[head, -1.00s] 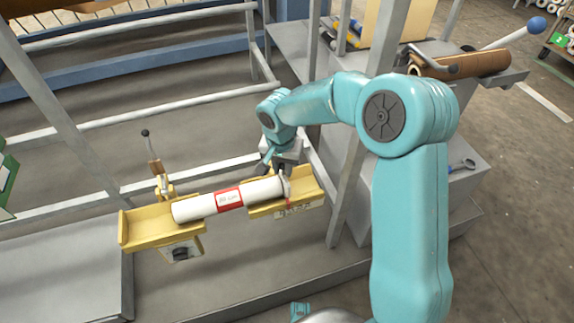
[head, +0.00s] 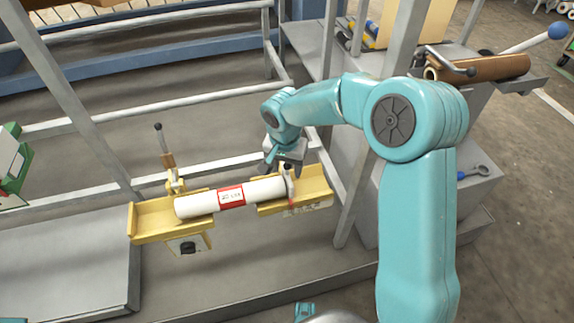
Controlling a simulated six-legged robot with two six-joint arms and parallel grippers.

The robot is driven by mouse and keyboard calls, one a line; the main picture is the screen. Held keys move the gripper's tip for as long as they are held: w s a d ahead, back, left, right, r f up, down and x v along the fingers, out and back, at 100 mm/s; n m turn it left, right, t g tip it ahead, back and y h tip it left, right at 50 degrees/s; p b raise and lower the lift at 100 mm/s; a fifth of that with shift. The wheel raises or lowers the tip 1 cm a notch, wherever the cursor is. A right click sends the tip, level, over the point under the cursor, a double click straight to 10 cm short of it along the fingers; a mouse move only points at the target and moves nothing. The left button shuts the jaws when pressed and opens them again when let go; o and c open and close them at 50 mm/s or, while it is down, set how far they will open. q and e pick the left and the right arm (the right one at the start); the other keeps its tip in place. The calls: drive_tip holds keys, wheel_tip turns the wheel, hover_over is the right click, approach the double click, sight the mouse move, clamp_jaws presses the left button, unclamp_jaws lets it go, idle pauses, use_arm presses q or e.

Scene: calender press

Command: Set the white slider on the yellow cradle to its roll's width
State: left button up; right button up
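The yellow cradle (head: 158,222) stands at the left middle, in two trough-shaped parts. A white roll (head: 268,190) with a red-edged label (head: 231,197) lies across both parts; the label's writing is too small to read surely. A small whitish upright piece, seemingly the white slider (head: 289,182), stands at the roll's right end on the right part. A red mark and a pale scale show below it. My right gripper (head: 276,172) points down right at this piece. Its fingers are small and partly hidden, so its grip is unclear. My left gripper is out of view.
A lever with a dark knob (head: 158,127) rises behind the cradle's left part. A grey post (head: 372,155) stands right of the cradle. Brown rolls (head: 490,67) and a blue-knobbed lever (head: 557,32) are at upper right. A wrench (head: 475,172) lies on the grey block.

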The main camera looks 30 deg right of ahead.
wheel_tip(320, 180, up, 16)
drive_tip(key=s+a+p, duration=0.1)
drive_tip(key=a+p, duration=0.1)
drive_tip(key=p, duration=0.3)
drive_tip(key=s+a+f+n+y, duration=0.25)
drive_tip(key=a+f, duration=0.25)
drive_tip(key=f, duration=0.6)
drive_tip(key=s+a+f+n+y, duration=0.1)
drive_tip(key=s+a+f+n, duration=0.3)
drive_tip(key=f, duration=0.7)
drive_tip(key=s+a+f+n+y, duration=0.1)
drive_tip(key=s+a+f, duration=0.2)
drive_tip(key=s+f, duration=0.3)
drive_tip(key=s+a+f+n+y, duration=0.1)
drive_tip(key=s+a+f, duration=0.3)
drive_tip(key=s, duration=0.5)
wheel_tip(320, 180, up, 18)
drive_tip(key=w+p, duration=0.1)
drive_tip(key=p, duration=1.7)
drive_tip(key=shift+d, duration=0.35)
drive_tip(key=shift+h, duration=0.25)
